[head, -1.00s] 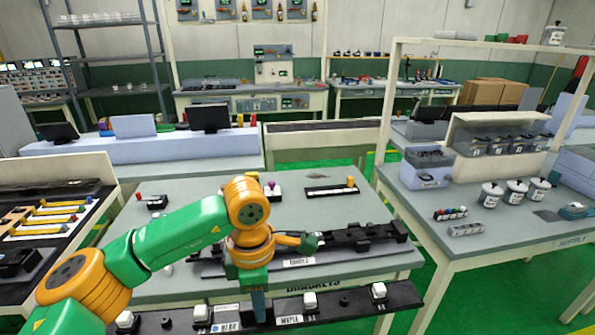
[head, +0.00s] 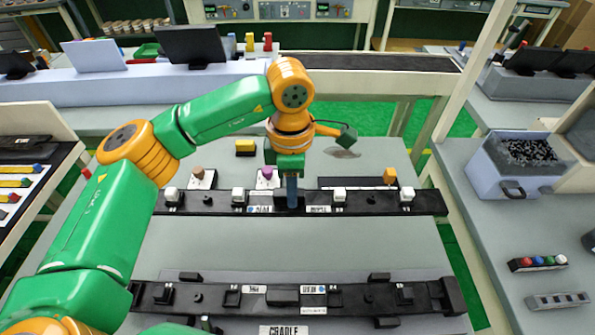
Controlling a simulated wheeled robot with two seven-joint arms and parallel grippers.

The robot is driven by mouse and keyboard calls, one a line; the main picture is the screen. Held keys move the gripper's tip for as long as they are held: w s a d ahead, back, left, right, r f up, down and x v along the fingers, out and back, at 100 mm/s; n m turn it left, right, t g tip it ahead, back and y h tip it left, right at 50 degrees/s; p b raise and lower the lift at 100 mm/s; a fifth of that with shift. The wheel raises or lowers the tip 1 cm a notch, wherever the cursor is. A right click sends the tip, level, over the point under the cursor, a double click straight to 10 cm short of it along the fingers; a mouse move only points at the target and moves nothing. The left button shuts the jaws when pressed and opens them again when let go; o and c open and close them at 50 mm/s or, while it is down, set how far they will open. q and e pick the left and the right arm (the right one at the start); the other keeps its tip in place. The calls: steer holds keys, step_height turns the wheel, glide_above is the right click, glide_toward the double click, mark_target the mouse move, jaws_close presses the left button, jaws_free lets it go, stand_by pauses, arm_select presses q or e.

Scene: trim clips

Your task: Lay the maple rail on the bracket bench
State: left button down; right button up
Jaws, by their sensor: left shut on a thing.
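The maple rail (head: 225,201) is a long dark bar with several white-topped clips and small labels. My left gripper (head: 292,200) is shut on it near its middle, pointing down. The rail lies crosswise over the grey bracket bench (head: 205,240), its right end reaching past the bench's right edge. Whether it touches the bench I cannot tell. Closer to me, a black cradle (head: 260,296) with raised blocks lies on the bench, apart from the rail in the picture. My right gripper is not in view.
Behind the rail stand a yellow block (head: 245,147), a purple knob (head: 265,174) and an orange block (head: 390,175). At right, a side table (head: 500,240) carries a grey bin (head: 517,165) and a strip of coloured knobs (head: 537,263). Bare bench lies between rail and cradle.

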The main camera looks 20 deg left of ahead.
arm_select(q)
steer(key=shift+s+r, duration=0.25)
steer(key=shift+s, duration=0.3)
steer(key=shift+w+f, duration=0.1)
steer(key=shift+f, duration=0.15)
steer(key=b, duration=1.2)
glide_above(294, 236)
step_height(294, 236, down, 12)
steer(key=shift+f, duration=0.2)
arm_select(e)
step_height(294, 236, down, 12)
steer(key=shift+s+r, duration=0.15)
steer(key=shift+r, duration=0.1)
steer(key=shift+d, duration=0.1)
arm_select(q)
steer(key=c, duration=0.6)
jaws_free()
step_height(294, 236, up, 7)
steer(key=shift+r, duration=0.15)
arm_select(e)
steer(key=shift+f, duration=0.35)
